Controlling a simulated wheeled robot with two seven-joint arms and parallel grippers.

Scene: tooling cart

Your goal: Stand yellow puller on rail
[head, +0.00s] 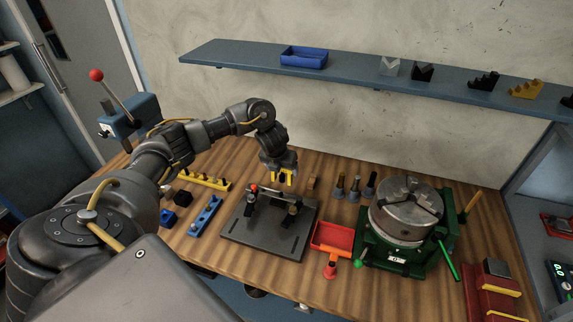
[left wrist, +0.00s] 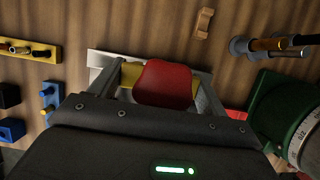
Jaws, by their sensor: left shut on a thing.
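My left gripper (head: 279,170) hangs over the back of the dark fixture plate (head: 262,243), shut on the yellow puller (head: 287,179). Yellow parts of it point down below the jaws, above the bench. In the left wrist view, a yellow part of it (left wrist: 130,76) shows between the fingers, mostly hidden behind a red piece (left wrist: 165,83). I cannot tell whether that red piece belongs to the puller. A yellow strip with dark pieces (head: 206,180) and a blue strip (head: 205,215) lie left of the plate. I cannot tell which thing is the rail. My right gripper is not in view.
A green-based chuck (head: 402,210) stands right of the red tray (head: 333,239). Several upright tools (head: 355,188) stand behind the tray. A small tan piece (head: 313,183) lies near my gripper. A blue shelf (head: 350,68) runs along the wall above.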

